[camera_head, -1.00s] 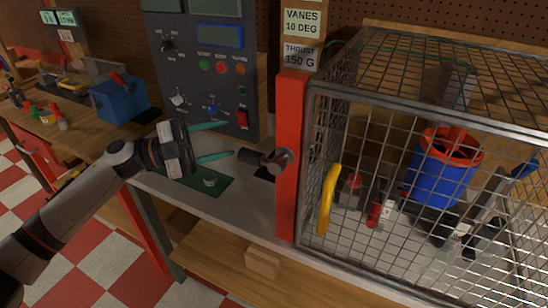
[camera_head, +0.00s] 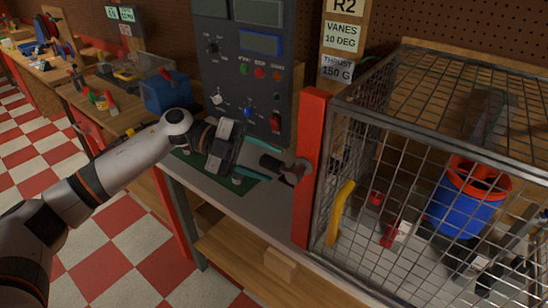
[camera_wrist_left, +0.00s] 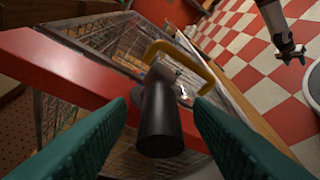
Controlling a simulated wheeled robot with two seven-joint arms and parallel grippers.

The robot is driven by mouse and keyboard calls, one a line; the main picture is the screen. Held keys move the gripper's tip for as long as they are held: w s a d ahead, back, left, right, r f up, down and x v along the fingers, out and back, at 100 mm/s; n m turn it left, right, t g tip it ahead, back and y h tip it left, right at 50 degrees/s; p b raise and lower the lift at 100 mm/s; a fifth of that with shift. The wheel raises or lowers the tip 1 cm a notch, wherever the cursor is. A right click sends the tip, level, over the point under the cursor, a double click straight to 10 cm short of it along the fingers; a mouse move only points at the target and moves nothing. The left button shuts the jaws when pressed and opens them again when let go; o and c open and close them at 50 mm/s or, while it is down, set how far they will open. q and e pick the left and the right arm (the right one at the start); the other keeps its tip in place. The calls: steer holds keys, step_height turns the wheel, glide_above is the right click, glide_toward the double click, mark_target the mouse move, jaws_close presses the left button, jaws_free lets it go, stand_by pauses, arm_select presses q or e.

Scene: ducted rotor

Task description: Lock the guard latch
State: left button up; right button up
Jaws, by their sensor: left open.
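The guard latch has a dark cylindrical handle (camera_head: 272,163) and a grey metal pivot (camera_head: 297,172) on the red post (camera_head: 311,135) at the left of the mesh guard. My left gripper (camera_head: 276,166) is open. Its teal fingers lie on either side of the handle's end; in the left wrist view the handle (camera_wrist_left: 160,125) stands between the fingers, with gaps on both sides. The yellow guard handle (camera_head: 340,212) is right of the post. My right gripper (camera_wrist_left: 293,54) shows small in the left wrist view; its jaw state is unclear.
The wire mesh guard (camera_head: 440,128) fills the right side, with a blue ducted rotor (camera_head: 457,212) inside. A grey control panel (camera_head: 243,75) stands behind my left gripper. A blue box (camera_head: 166,92) is on the left bench. A wooden block (camera_head: 281,264) lies on the lower shelf.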

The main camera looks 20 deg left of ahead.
arm_select(q)
steer(key=shift+d, duration=0.7)
steer(key=shift+d+f, duration=0.25)
arm_select(e)
steer(key=shift+d+r, duration=0.4)
arm_select(q)
jaws_close()
arm_select(e)
steer(key=shift+d, duration=0.2)
steer(key=shift+f, duration=0.15)
